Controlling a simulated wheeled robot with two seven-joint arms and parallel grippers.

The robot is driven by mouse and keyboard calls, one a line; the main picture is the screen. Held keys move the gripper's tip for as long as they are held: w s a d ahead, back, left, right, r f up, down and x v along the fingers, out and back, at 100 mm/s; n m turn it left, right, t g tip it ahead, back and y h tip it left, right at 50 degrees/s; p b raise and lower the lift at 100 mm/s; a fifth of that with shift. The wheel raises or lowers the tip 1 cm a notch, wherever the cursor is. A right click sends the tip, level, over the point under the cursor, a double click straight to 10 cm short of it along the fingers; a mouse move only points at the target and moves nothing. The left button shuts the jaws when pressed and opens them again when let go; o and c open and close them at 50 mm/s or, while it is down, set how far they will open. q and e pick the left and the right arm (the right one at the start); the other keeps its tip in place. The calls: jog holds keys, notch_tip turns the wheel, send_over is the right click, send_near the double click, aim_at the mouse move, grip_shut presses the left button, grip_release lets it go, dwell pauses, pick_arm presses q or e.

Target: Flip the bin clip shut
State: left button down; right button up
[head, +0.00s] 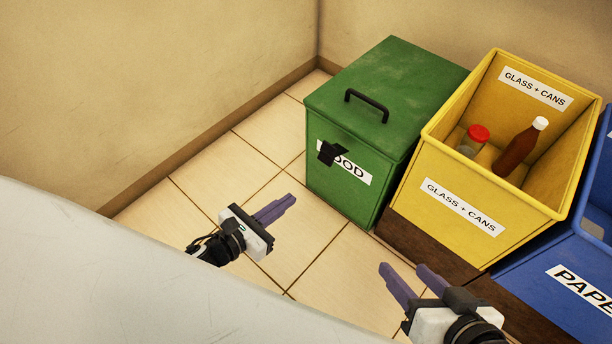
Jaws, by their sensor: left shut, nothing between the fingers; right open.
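The green food bin (345,185) stands on the tiled floor with its lid (400,75) down and a black handle on top. A small black clip (331,152) is on its front face, over part of the white label. I cannot tell the clip's exact position from this angle. My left gripper (290,201) is shut and empty, in front of the green bin and lower left of the clip, apart from it. My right gripper (405,275) is open and empty, in front of the yellow bin, apart from it.
The open yellow bin (420,205) beside the green bin holds a red-lidded jar (476,137) and a brown bottle (520,148). A blue bin (540,265) is at the far right. A wall (150,90) runs along the left. Tiled floor (225,165) is clear left of the green bin.

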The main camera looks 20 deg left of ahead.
aim_at(334, 151)
pick_arm(q)
jog(key=w+d+b, duration=0.2)
jog(key=w+d, duration=0.1)
jog(key=w, duration=0.7)
jog(key=shift+w+d+r, duration=0.35)
jog(key=shift+d+r, duration=0.05)
pick_arm(e)
jog(key=shift+w+a+r+t+y, duration=0.1)
jog(key=shift+a+r+t+y, duration=0.3)
jog(key=shift+a+r+y, duration=0.25)
jog(key=shift+r, duration=0.2)
